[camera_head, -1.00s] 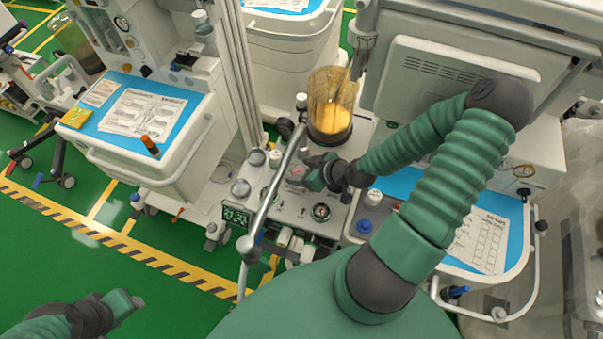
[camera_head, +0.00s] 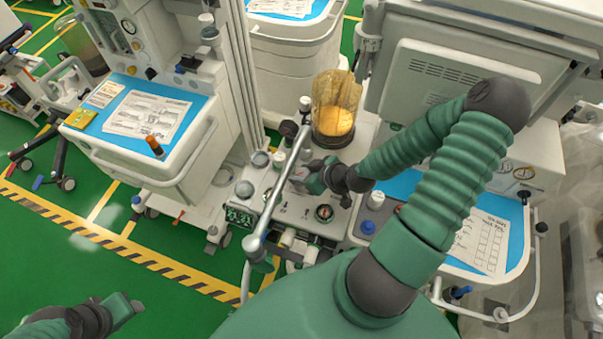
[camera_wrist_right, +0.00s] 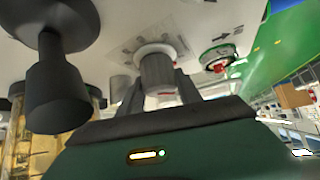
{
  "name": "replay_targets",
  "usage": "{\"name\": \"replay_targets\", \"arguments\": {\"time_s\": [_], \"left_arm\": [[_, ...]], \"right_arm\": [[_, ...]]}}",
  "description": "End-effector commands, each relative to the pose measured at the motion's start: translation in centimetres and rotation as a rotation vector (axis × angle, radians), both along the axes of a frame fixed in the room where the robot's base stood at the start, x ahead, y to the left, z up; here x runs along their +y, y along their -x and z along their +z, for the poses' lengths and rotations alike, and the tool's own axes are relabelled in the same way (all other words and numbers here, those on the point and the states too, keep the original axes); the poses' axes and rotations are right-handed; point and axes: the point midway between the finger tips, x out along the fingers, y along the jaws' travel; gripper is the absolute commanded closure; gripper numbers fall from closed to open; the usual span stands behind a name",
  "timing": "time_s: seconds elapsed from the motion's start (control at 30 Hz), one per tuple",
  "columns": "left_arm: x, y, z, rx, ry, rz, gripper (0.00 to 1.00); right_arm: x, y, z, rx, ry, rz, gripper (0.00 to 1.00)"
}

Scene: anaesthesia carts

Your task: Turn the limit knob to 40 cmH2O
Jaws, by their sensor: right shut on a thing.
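The limit knob (camera_wrist_right: 157,72) is a grey ridged cylinder with a pale collar on the light machine panel (camera_wrist_right: 205,22). My right gripper (camera_wrist_right: 158,88) has a finger on either side of the knob and is shut on it. In the head view my right gripper (camera_head: 308,178) reaches down to the panel behind the silver bent tube and mostly hides the knob. Printed marks show around the collar, but the scale and setting are too blurred to read. My left gripper (camera_head: 130,306) hangs over the green floor at lower left, away from the panel; its jaw gap is unclear.
A silver tube (camera_head: 280,185) crosses just left of my right gripper. A large dark knob (camera_wrist_right: 55,95) is nearby. A blue-topped tray (camera_head: 400,185) lies to the right.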

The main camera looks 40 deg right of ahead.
Motion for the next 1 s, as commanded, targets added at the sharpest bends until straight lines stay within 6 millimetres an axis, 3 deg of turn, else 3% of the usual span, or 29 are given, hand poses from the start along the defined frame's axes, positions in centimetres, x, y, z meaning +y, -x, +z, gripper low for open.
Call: {"name": "replay_targets", "arguments": {"time_s": [0.23, 0.4, 0.53, 1.0], "left_arm": [[0.0, 0.0, 0.2, 0.0, 0.0, 0.0, 0.57], [0.0, 0.0, 2.7, 0.0, 0.0, 0.0, 0.57], [0.0, 0.0, 3.6, 0.0, 0.0, 0.0, 0.57], [0.0, 0.0, 4.2, 0.0, 0.0, 0.0, 0.57]], "right_arm": [[0.6, 0.2, -0.1, 0.009, -0.01, -0.098, 0.99], [0.7, 0.2, 0.5, 0.011, -0.012, -0.226, 0.99], [0.6, 0.2, 0.2, 0.01, -0.008, -0.329, 0.99], [0.3, 0.2, -0.2, 0.006, -0.004, -0.6, 0.99]]}}
